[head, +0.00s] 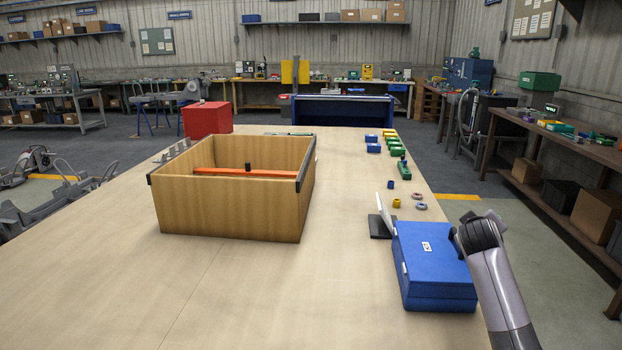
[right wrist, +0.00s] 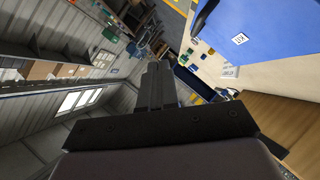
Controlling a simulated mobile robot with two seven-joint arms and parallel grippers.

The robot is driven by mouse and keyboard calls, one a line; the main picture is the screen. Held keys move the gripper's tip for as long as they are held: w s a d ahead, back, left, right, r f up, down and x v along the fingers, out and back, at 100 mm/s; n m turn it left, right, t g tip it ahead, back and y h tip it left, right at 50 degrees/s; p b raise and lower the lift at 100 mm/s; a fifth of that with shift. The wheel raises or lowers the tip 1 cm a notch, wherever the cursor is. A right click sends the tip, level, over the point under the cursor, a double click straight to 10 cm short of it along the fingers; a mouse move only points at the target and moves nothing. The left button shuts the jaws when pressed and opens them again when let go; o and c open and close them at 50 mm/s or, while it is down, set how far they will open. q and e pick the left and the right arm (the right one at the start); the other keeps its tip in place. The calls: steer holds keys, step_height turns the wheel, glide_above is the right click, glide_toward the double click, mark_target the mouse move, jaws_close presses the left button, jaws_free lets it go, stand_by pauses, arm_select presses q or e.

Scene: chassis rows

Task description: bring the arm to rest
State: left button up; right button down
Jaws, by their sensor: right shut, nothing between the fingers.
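My right gripper (right wrist: 156,90) shows in the right wrist view with its dark fingers together and nothing between them. It is up in the air, apart from the table and the blue case (right wrist: 240,32), which shows at the upper right of that view. In the head view my right arm comes in at the lower right, beside the same blue case (head: 430,262). The right fingers cannot be made out in the head view. My left gripper is in neither view.
A wooden box (head: 228,212) with an orange bar (head: 245,173) inside stands on the table (head: 270,285). A red box (head: 207,119) is behind it. Small blue, green and yellow parts line the table's right side. The table's front middle is clear.

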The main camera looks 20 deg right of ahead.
steer(key=s+a+f+n+y, duration=0.1)
steer(key=s+a+f+y, duration=0.2)
steer(key=s+a+f, duration=0.3)
steer(key=s+a+f+g+y, duration=0.1)
steer(key=s+a+f+y, duration=0.2)
steer(key=a, duration=1.1)
steer(key=s+a+f+n+g+y, duration=0.1)
steer(key=s+a+f+y, duration=0.1)
steer(key=s+a+f, duration=0.8)
steer(key=shift+s+a+n+y, duration=0.15)
steer(key=shift+s+n+y, duration=0.15)
steer(key=shift+s+y, duration=0.15)
steer(key=s+a+g+y, duration=0.2)
steer(key=s+a+y, duration=0.1)
steer(key=s+a, duration=0.55)
steer(key=w+a+f+t+y, duration=0.1)
steer(key=w+f+t, duration=0.5)
steer(key=f+t, duration=0.1)
steer(key=shift+a+f, duration=0.35)
steer(key=shift+f, duration=0.55)
steer(key=shift+y, duration=0.25)
steer(key=shift+s+d, duration=0.1)
